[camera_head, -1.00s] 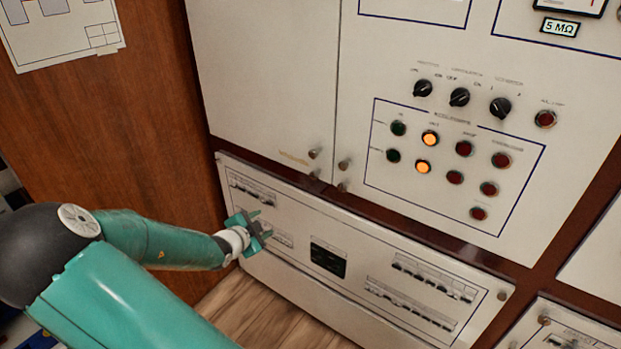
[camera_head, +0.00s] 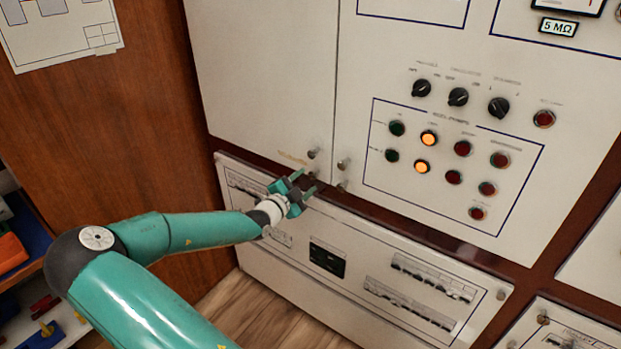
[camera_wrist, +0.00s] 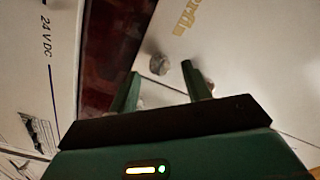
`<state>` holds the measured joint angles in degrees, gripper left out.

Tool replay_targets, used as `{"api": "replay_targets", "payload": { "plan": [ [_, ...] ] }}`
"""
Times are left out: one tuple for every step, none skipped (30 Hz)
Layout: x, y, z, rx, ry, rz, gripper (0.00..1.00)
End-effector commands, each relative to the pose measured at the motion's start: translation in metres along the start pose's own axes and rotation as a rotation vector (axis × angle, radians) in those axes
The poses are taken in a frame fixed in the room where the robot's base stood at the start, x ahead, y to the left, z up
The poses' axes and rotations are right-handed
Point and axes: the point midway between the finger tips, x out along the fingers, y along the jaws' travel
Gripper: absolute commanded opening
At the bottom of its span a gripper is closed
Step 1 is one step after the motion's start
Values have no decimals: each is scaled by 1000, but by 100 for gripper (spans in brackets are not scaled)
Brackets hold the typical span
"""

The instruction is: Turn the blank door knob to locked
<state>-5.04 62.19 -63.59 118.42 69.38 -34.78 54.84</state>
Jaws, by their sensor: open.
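The blank door (camera_head: 262,75) is the plain white door at upper left in the head view. Its small round metal knob (camera_head: 313,153) sits at the door's lower right corner. My gripper (camera_head: 301,180) is open and empty, just below and left of this knob. In the wrist view a grey knob (camera_wrist: 158,65) appears between the tips of my two green fingers (camera_wrist: 161,72), near yellow lettering on a white panel. I see no contact, and the remaining distance is hard to judge. The knob's turn angle is too small to read.
Another knob (camera_head: 343,164) sits close by on the right-hand door, with a further one (camera_head: 341,187) below it. The lower breaker panel (camera_head: 300,262) lies beneath my gripper. Dials (camera_head: 458,97) and lamps (camera_head: 428,138) are at right. A wooden side wall (camera_head: 150,120) stands at left.

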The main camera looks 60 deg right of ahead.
Motion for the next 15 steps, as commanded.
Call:
{"api": "replay_targets", "payload": {
  "plan": [
    [10,1,-1,-3,3,0,48],
    [15,1,-1,-3,2,0,48],
    [20,1,-1,-1,2,1,48],
    [23,1,-1,-1,2,1,48],
    [27,0,-1,-1,2,1,48],
    [30,0,-1,-1,1,0,48],
    [32,0,0,-2,1,0,48],
    [33,0,0,-2,0,0,48],
    [34,0,0,-2,0,0,48],
    [35,0,0,-2,0,0,48],
    [36,0,0,-2,0,0,48],
    [36,0,0,-1,0,0,48],
    [36,0,0,-1,0,0,48],
    [36,0,0,-1,0,0,48],
    [35,0,0,-1,0,0,48]
  ]
}}
